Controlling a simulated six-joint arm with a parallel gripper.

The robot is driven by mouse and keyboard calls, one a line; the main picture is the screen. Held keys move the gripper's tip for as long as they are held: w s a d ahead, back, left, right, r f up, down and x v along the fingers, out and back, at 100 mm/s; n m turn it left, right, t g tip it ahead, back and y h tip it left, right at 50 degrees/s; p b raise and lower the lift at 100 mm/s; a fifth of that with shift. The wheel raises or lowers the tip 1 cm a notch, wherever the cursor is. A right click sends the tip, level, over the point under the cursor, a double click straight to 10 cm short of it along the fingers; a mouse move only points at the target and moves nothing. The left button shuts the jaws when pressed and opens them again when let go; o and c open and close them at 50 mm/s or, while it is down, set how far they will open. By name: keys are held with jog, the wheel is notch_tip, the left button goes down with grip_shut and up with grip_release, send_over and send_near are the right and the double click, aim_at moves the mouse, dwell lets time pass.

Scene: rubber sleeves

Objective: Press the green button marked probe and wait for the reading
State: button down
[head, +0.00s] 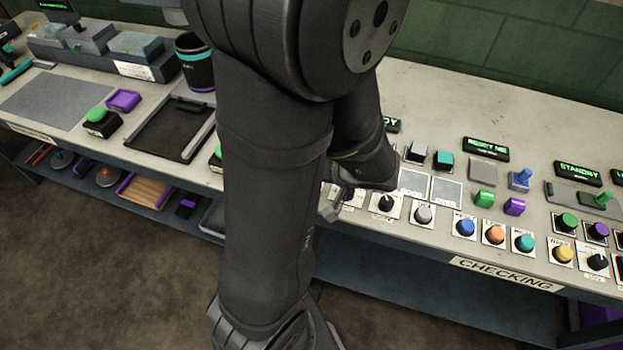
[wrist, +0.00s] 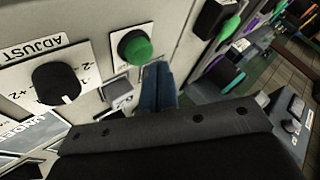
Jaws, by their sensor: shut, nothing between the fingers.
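A round green button (wrist: 135,48) on a white plate shows in the wrist view, at the upper middle. Its marking is not readable, so I cannot tell whether it says probe. My gripper (wrist: 158,72) is shut and empty, its bluish fingertips just below and right of this button. I cannot tell whether they touch the panel. In the head view my gripper (head: 331,210) is low over the bench's front edge, and my arm hides the green button there. A display (head: 393,125) beside my arm is mostly hidden; only the end of its green text shows.
A black knob (wrist: 57,83) with an ADJUST label is left of the button. A small grey block (wrist: 118,92) sits close to the fingers. In the head view, coloured knobs (head: 494,234) and displays (head: 486,148) fill the bench's right side.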

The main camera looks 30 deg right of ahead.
jog(key=shift+f, duration=0.15)
jog(key=shift+f, duration=0.3)
jog(key=shift+f, duration=0.4)
dwell(0.8)
dwell(0.4)
jog(key=shift+r, duration=0.85)
jog(key=shift+r, duration=2.5)
jog(key=shift+r, duration=1.9)
